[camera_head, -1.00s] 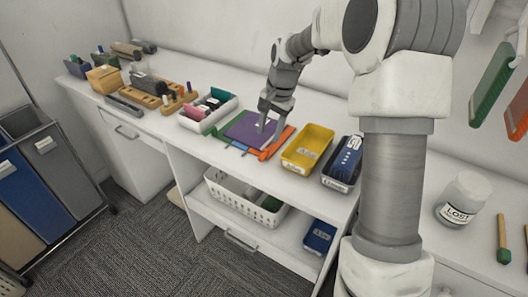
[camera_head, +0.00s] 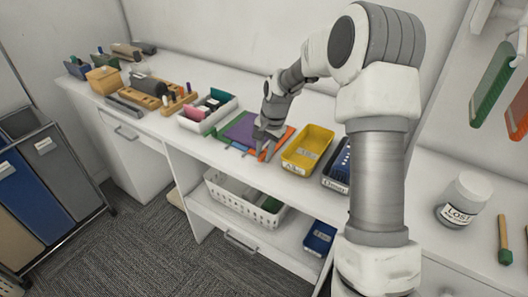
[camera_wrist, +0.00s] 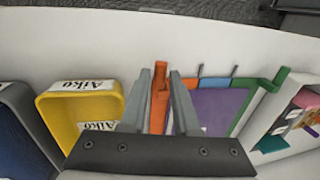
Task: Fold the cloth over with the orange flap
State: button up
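The purple cloth (camera_head: 241,130) lies on the white counter, with green, blue and orange edges around it. It also shows in the wrist view (camera_wrist: 213,108), partly hidden by my gripper. The orange flap (camera_wrist: 159,95) is on the side towards the yellow bin, with its narrow end pointing to the counter's front edge. My gripper (camera_wrist: 160,73) is open, with one finger on each side of the orange flap. A gap shows between the flap and the fingers. In the head view my gripper (camera_head: 265,154) covers part of the orange edge.
A yellow bin labelled Aiko (camera_head: 308,150) stands close beside the orange side, with a dark blue bin (camera_head: 338,166) beyond it. A white tray of coloured items (camera_head: 207,113) stands on the other side. The counter's front strip (camera_wrist: 100,45) is clear.

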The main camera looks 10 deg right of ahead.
grip_shut()
dwell(1.1)
